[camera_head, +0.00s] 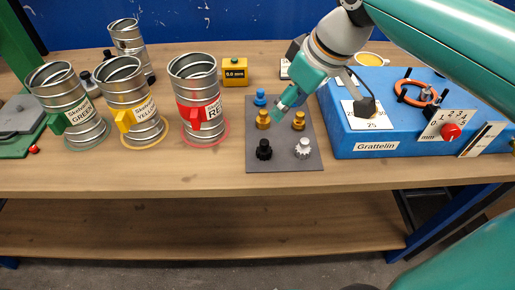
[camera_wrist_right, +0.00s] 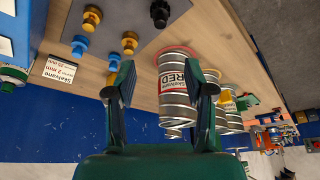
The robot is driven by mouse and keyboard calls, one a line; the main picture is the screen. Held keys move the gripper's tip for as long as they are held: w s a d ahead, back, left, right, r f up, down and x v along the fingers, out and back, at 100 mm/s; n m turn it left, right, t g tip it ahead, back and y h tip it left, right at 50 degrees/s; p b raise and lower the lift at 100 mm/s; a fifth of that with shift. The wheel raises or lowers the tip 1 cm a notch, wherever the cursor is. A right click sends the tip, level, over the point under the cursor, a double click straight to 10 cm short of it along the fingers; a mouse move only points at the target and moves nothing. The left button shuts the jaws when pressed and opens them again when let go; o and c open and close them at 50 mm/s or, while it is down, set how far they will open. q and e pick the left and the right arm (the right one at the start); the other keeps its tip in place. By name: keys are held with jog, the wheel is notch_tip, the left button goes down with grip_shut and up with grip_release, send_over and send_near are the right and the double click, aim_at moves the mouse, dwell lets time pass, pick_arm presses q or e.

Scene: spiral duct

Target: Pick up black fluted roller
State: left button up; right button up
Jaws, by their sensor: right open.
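The black fluted roller (camera_head: 264,150) stands upright on a grey mat (camera_head: 286,164), at its front left. In the right wrist view a black roller (camera_wrist_right: 160,12) shows at the top edge, partly cut off. My right gripper (camera_head: 286,98) is above the mat, behind and above the black roller, apart from it. In the wrist view its two fingers (camera_wrist_right: 163,82) are spread with nothing held between them. My left gripper is not in view.
A white fluted roller (camera_head: 303,148), brass rollers (camera_head: 263,119) and a blue one (camera_head: 260,97) share the mat. Metal duct cans, one labelled RED (camera_head: 198,92), stand left. A blue Grattelin box (camera_head: 385,146) is right. Wooden bench (camera_head: 140,178) is clear in front.

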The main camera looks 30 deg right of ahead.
jog(key=b, duration=0.1)
send_over(265, 141)
jog(key=s, duration=0.2)
notch_tip(265, 141, down, 10)
jog(key=shift+w+r, duration=0.1)
jog(key=shift+r, duration=0.05)
jog(key=shift+x, duration=2.95)
jog(key=shift+d, duration=0.15)
grip_shut()
